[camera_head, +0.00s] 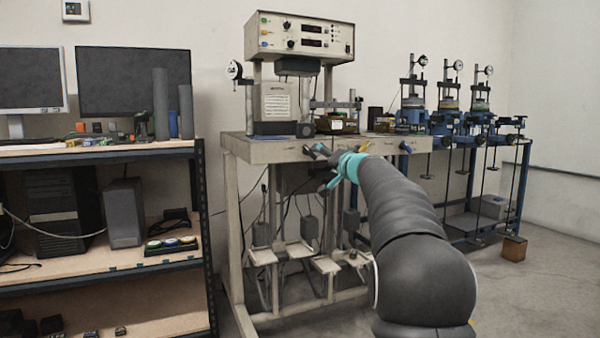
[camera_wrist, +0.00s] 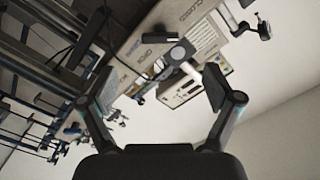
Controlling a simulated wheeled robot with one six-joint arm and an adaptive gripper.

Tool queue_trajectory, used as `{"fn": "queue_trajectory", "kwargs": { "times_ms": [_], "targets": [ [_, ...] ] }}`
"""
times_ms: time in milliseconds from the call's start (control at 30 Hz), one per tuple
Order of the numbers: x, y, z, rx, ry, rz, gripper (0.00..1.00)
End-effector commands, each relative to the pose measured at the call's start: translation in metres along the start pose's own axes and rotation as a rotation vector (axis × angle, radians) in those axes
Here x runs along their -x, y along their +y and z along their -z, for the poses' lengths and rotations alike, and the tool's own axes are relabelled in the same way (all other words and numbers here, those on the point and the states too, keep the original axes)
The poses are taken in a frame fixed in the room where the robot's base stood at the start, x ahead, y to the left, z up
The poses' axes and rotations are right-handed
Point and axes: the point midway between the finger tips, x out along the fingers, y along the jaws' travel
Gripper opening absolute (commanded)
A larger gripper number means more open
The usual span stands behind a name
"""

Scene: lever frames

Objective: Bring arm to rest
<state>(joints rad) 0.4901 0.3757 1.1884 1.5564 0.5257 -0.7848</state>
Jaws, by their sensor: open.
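My gripper (camera_head: 328,168) is at the end of my outstretched dark arm, close in front of the upper front edge of the beige lever frame (camera_head: 265,152). It also shows in the wrist view (camera_wrist: 154,86), where its two fingers are spread wide apart. A light-ended lever (camera_wrist: 188,69) shows beyond the fingers, in the space between them, and I see no finger closed on it. A dark lever (camera_wrist: 147,91) shows to its left. In the head view, levers with blue (camera_head: 405,148) and yellow (camera_head: 364,146) ends stick out from the frame's front edge.
A shelf unit (camera_head: 202,230) with monitors and a computer stands on the left. A control box (camera_head: 300,37) sits on top of the frame. Blue test stands (camera_head: 462,222) with dial gauges are at the right. A small brown block (camera_head: 514,249) is on the open floor.

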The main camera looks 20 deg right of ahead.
Motion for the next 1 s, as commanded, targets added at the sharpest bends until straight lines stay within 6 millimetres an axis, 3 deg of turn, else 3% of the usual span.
{"fn": "queue_trajectory", "kwargs": {
  "times_ms": [300,433,533,633,767,900,1000],
  "targets": [
    [0.0,0.0,-0.009,-0.072,-0.037,0.001,0.9],
    [0.002,0.038,-0.059,-0.105,-0.166,-0.079,0.9],
    [0.018,0.062,-0.102,-0.113,-0.28,-0.156,0.9],
    [0.048,0.069,-0.147,-0.103,-0.409,-0.234,0.9],
    [0.102,0.061,-0.203,-0.062,-0.576,-0.332,0.9],
    [0.172,0.046,-0.256,0.014,-0.741,-0.427,0.9],
    [0.222,0.036,-0.285,0.08,-0.836,-0.485,0.9]
  ]
}}
